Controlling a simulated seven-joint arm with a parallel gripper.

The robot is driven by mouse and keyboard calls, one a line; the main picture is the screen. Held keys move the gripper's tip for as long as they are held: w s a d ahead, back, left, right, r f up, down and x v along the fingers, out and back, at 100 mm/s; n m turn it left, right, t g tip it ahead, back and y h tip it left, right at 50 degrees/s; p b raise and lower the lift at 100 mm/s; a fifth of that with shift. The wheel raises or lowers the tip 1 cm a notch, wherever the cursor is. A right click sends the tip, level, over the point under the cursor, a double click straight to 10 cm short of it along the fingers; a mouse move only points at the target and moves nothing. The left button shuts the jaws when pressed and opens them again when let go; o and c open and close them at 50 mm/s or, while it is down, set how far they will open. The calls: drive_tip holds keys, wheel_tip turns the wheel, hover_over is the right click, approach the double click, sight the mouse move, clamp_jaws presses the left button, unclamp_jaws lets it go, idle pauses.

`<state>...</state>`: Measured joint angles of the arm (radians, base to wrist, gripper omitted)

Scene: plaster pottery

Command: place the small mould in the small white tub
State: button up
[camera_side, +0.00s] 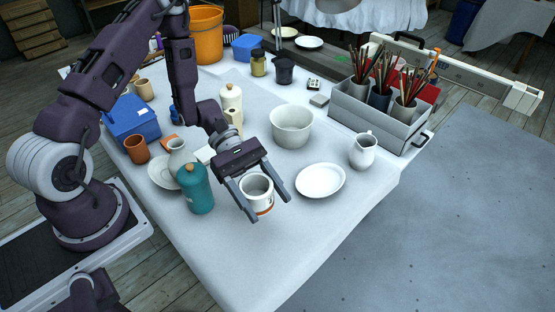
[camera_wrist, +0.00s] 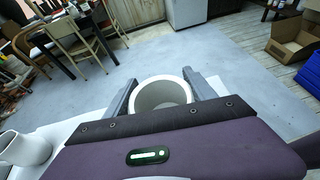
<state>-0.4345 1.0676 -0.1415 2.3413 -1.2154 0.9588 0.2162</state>
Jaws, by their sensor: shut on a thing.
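My gripper (camera_side: 270,208) is shut on a white, hollow, round-mouthed piece with an orange-brown band near its base, which I take for the small mould (camera_side: 257,188). It is held upright between the two fingers, near the middle of the table. In the wrist view the mould (camera_wrist: 162,93) shows its open rim between the fingers. Whether its base touches the table is not clear. A white tub (camera_side: 292,126) with a wide open mouth stands behind and to the right of my gripper, apart from it. The tub's floor is hard to see.
A white plate (camera_side: 320,180) lies just right of my gripper, with a white jug (camera_side: 363,150) beyond it. A teal bottle (camera_side: 196,190) stands close on the left. A grey caddy (camera_side: 375,120) of brushes stands at the back right. The front of the table is clear.

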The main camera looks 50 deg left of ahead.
drive_tip(key=w+a+r+n+t+y, duration=0.1)
drive_tip(key=w+a+n+t, duration=0.25)
drive_tip(key=w, duration=0.55)
drive_tip(key=w+a+r+n+t, duration=0.1)
drive_tip(key=w+a+n+t, duration=0.1)
drive_tip(key=w+a+t, duration=0.45)
drive_tip(key=w+a+r+n+t+y, duration=0.1)
drive_tip(key=w+a+r+n+y, duration=0.2)
drive_tip(key=w, duration=0.4)
drive_tip(key=w+a+r+n+t+y, duration=0.1)
drive_tip(key=w+a+r+n, duration=0.2)
drive_tip(key=w+a+r, duration=0.35)
wheel_tip(320, 180, down, 10)
drive_tip(key=shift+d, duration=0.35)
drive_tip(key=shift+f+m, duration=0.15)
drive_tip(key=shift+m, duration=0.1)
drive_tip(key=shift+w+f, duration=0.1)
drive_tip(key=shift+f, duration=0.4)
drive_tip(key=o, duration=1.7)
drive_tip(key=shift+c, duration=0.2)
